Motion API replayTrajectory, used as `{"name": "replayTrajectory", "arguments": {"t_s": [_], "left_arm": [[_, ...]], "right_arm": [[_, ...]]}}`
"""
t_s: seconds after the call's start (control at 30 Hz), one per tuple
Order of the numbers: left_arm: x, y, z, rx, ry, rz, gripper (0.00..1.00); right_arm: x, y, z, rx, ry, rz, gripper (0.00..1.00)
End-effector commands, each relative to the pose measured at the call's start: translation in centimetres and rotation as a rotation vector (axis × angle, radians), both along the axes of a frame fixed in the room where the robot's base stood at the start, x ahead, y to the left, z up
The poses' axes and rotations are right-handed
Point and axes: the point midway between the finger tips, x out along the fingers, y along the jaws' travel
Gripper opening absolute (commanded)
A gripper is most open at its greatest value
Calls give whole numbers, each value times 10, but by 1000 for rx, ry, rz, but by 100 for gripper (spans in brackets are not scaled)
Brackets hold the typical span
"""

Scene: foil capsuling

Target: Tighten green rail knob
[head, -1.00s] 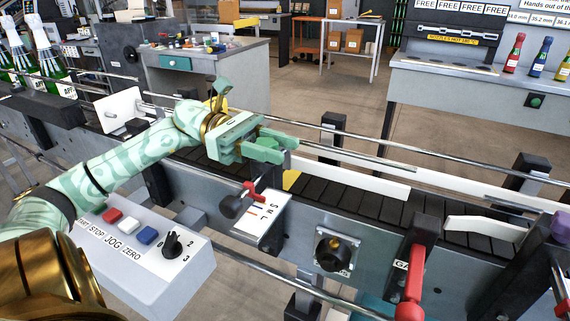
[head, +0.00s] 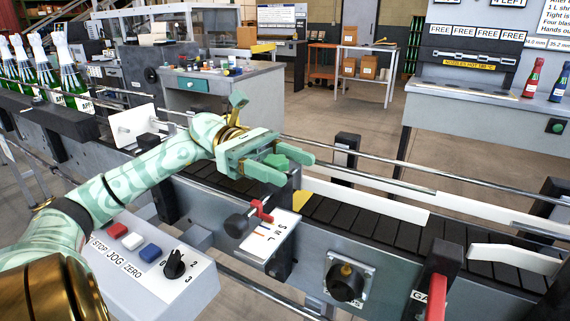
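The green rail knob (head: 277,160) sits on top of a dark post beside the conveyor's guide rail, near the middle of the head view. My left gripper (head: 298,171) reaches in from the left at knob height. Its two pale green fingers are apart, with the knob showing between them. Whether either finger touches the knob is hard to tell. The near finger hides part of the knob and post. My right gripper is not in view.
The dark slatted conveyor (head: 345,218) runs under the gripper, with metal rails and white guide strips (head: 366,203). A red-handled lever (head: 261,210) and scale plate stand just below. A button box (head: 150,262) is at lower left. Several bottles (head: 72,75) stand far left.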

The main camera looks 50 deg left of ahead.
Motion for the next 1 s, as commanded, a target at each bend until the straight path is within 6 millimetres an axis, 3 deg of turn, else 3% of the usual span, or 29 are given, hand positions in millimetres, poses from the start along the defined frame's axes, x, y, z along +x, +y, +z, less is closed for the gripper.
{"name": "replayTrajectory", "arguments": {"t_s": [0.17,0.37,0.6,0.8,1.0], "left_arm": [[0,0,4,0,-1,0,58],[-4,-2,41,0,-8,-1,58],[-42,-31,97,0,-9,-3,58],[-80,-62,116,-2,-6,-2,58],[-103,-81,127,0,-3,-1,58]], "right_arm": [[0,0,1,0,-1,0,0],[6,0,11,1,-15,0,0],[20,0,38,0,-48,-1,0],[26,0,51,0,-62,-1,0],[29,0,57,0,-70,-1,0]]}}
